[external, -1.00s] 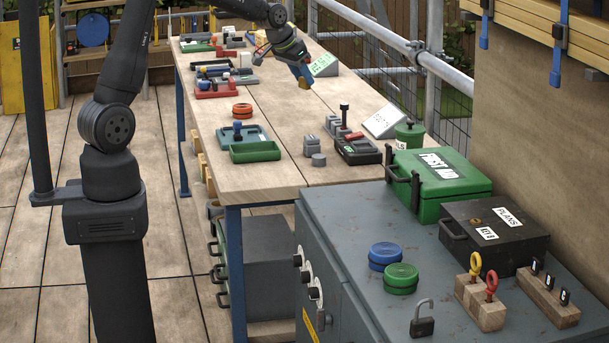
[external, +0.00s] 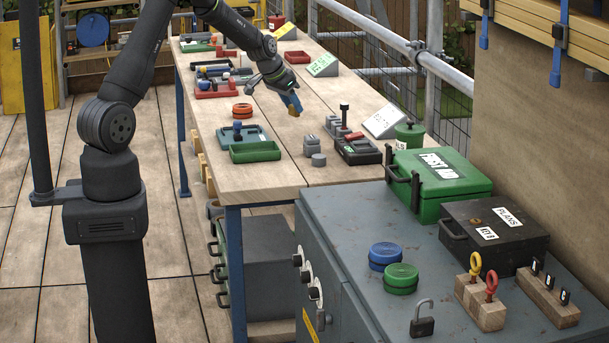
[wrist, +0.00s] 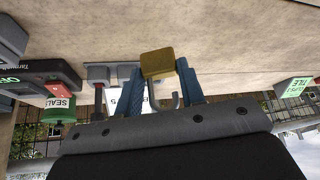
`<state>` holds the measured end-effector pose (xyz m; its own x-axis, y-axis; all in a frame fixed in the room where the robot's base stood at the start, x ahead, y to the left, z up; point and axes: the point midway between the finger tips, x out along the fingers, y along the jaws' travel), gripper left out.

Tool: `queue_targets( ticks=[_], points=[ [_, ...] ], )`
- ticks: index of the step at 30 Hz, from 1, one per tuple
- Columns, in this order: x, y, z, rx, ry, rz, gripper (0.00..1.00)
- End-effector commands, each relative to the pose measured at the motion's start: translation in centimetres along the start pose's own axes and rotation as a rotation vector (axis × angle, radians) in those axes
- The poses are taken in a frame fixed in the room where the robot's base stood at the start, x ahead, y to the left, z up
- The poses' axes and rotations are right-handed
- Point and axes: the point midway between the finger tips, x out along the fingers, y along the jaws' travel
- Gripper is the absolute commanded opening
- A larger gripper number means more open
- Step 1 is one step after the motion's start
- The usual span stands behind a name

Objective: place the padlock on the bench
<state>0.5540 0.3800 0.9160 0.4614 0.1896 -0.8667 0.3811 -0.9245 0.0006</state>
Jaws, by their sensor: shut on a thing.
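My gripper (external: 292,103) is over the middle of the wooden bench (external: 270,180). In the wrist view its blue fingers (wrist: 169,90) are shut on a brass padlock (wrist: 157,62) with a grey shackle. In the external view the padlock (external: 294,111) shows as a small yellowish piece at the fingertips, a little above the bench top as far as I can tell. Another padlock (external: 422,324), black with a grey shackle, stands on the grey cabinet (external: 350,290) in front.
A green tray (external: 255,152), grey blocks (external: 318,158) and a dark tool box (external: 358,151) stand on the near bench. A green lidded tin (external: 409,137) and a white sign (external: 387,121) stand at its right side. Bare wood lies around my gripper.

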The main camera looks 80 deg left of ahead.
Motion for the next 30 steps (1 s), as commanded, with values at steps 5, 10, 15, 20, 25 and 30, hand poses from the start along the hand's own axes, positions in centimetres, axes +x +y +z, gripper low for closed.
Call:
queue_targets(
  ticks=[5,10,15,20,25,30],
  points=[
    [1.1,-1.6,0.0,0.0,0.001,0.0,0.09],
    [2.3,-1.6,0.7,0.0,-0.001,0.001,0.09],
    [4.4,-1.6,1.9,0.001,-0.001,0.001,0.09],
    [4.6,-1.6,2.0,0.001,0.002,0.0,0.09],
    [4.7,-1.6,2.1,0.0,0.001,0.0,0.09],
    [4.9,-1.6,2.2,0.001,0.0,0.0,0.56]
  ],
)
